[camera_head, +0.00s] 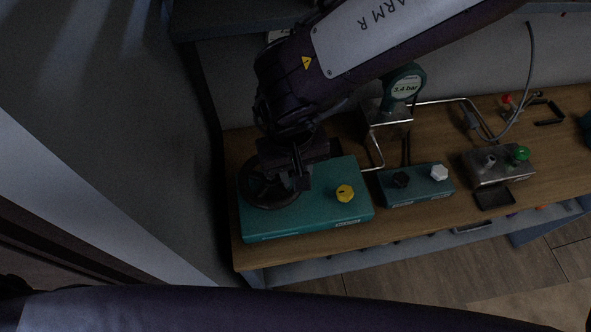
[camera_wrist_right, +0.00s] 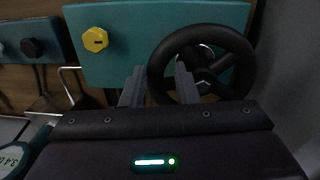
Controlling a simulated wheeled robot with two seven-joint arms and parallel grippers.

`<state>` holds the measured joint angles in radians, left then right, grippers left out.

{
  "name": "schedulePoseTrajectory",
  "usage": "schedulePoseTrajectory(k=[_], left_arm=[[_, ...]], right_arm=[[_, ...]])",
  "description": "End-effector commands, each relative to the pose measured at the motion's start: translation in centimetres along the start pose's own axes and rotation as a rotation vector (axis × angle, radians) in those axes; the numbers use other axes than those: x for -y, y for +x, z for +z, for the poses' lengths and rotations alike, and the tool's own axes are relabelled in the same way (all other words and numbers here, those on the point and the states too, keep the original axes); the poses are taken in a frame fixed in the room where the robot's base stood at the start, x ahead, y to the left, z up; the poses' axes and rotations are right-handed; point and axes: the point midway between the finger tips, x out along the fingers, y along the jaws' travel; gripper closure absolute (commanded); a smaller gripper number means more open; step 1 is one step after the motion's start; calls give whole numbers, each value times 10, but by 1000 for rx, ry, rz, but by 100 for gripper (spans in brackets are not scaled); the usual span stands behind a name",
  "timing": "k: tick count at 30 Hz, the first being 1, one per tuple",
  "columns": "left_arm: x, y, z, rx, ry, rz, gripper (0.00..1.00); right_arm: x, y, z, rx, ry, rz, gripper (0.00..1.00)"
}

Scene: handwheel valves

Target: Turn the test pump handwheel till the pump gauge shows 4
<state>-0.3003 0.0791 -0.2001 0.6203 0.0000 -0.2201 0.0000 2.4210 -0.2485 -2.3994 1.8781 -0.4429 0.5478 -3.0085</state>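The black handwheel (camera_head: 259,192) lies on the left part of the teal pump box (camera_head: 262,228). My right gripper (camera_head: 299,183) reaches down over the wheel and hides part of it. In the right wrist view, the two grey fingers of my right gripper (camera_wrist_right: 160,82) stand on either side of the rim of the handwheel (camera_wrist_right: 238,62). Whether they press on the rim is unclear. The gauge (camera_head: 405,88) reads 3.4 bar; part of its display also shows in the right wrist view (camera_wrist_right: 14,160). My left gripper is out of view.
A yellow knob (camera_head: 345,193) sits on the pump box right of the wheel. A smaller teal box (camera_head: 420,194) carries a black knob (camera_head: 400,180) and a white knob (camera_head: 439,172). A metal block with a green knob (camera_head: 520,153) stands farther right. The wooden bench (camera_head: 345,236) has a narrow bare front strip.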

Motion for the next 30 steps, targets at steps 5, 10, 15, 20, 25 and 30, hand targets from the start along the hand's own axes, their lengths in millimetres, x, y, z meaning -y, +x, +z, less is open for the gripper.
schedulePoseTrajectory(k=[5, 10, 15, 20, 25, 30], left_arm=[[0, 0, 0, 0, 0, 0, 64], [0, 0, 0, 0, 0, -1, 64], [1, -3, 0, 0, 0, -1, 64], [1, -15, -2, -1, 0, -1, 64], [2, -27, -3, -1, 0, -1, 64], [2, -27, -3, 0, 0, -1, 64]], right_arm=[[3, 4, 7, 20, -12, -4, 65], [3, 4, 7, 19, -12, -4, 65], [3, 0, 6, 17, -11, -4, 65], [1, -16, 5, 12, -8, -4, 65], [0, -32, 4, 8, -6, -3, 65], [0, -33, 3, 7, -4, -3, 65]])
